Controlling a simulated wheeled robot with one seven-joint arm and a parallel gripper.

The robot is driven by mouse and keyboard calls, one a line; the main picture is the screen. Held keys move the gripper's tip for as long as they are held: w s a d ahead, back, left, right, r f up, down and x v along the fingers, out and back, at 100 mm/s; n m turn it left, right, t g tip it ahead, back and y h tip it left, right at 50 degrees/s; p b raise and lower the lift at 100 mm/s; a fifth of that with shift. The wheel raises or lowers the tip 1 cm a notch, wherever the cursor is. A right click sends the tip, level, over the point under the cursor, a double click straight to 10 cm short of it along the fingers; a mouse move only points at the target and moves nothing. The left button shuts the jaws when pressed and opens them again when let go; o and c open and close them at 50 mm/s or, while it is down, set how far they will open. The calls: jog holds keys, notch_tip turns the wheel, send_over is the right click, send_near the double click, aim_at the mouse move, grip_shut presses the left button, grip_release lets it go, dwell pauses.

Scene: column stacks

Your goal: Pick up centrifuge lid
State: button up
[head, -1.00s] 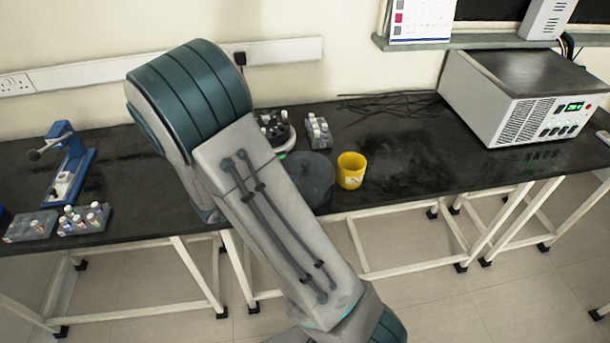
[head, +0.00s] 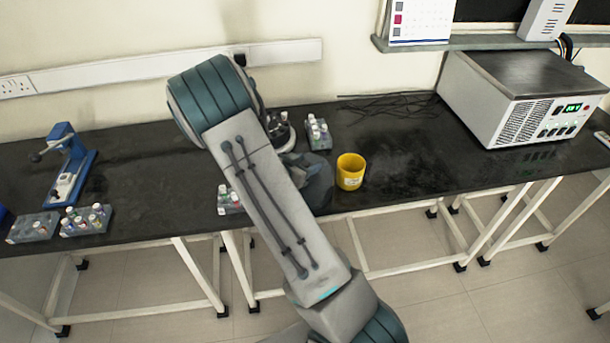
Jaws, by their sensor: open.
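The centrifuge lid, a dark, see-through round piece (head: 321,192), lies on the black bench near its front edge, just left of the yellow cup. My arm crosses in front of it and hides its left part. The round centrifuge (head: 283,133) with tubes in it stands behind the lid, partly covered by my arm. A grey-teal part of my wrist shows between the arm and the lid. My gripper's fingers are hidden behind the arm, so I cannot see whether they touch the lid.
A yellow cup (head: 350,172) stands close to the lid's right. A tube rack (head: 318,133) is behind it, and another rack (head: 228,199) is left of my arm. More racks and a blue stand (head: 72,165) are at the left. A large white box (head: 525,98) stands at the right.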

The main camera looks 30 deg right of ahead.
grip_shut()
jog(key=shift+r, duration=0.15)
